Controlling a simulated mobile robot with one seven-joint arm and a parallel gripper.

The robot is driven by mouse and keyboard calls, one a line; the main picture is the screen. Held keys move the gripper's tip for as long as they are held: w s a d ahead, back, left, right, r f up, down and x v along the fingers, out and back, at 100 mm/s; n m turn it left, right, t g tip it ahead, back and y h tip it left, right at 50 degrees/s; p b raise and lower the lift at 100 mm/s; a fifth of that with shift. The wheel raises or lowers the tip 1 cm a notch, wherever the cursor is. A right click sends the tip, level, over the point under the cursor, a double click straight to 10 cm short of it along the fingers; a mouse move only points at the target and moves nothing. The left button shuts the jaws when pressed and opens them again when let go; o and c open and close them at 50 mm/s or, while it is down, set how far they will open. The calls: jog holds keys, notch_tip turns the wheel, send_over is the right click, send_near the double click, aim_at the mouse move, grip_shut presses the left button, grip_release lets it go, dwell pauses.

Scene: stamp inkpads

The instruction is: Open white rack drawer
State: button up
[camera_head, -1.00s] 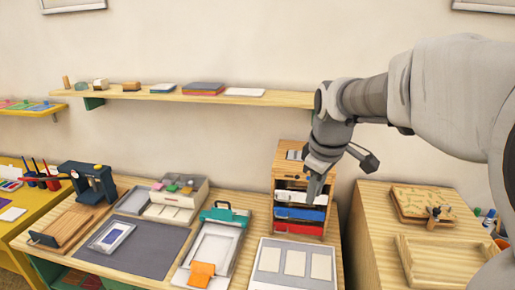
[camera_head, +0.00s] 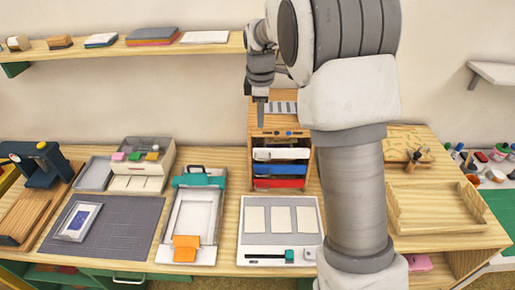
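The wooden rack (camera_head: 301,141) stands at the back of the table, right of the middle, with its right side partly hidden by my arm. It holds a white drawer (camera_head: 281,154) on top, a blue drawer (camera_head: 279,169) below it and a red drawer (camera_head: 278,184) at the bottom. The white drawer's front looks flush or nearly flush with the others; I cannot tell exactly. My gripper (camera_head: 261,117) points down at the rack's upper left, above the white drawer. I cannot make out its finger gap.
A white board with three cards (camera_head: 248,246) lies in front of the rack. The wall shelf (camera_head: 108,50) runs behind, left of my arm.

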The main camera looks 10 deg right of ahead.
jog(key=p, duration=0.2)
send_near(261, 154)
notch_tip(261, 154, down, 7)
jog(key=s, duration=0.1)
jog(key=shift+s+a+r, duration=0.15)
jog(key=shift+s+a, duration=0.1)
jog(key=shift+s, duration=0.1)
jog(key=shift+c, duration=0.3)
grip_shut()
dwell(0.8)
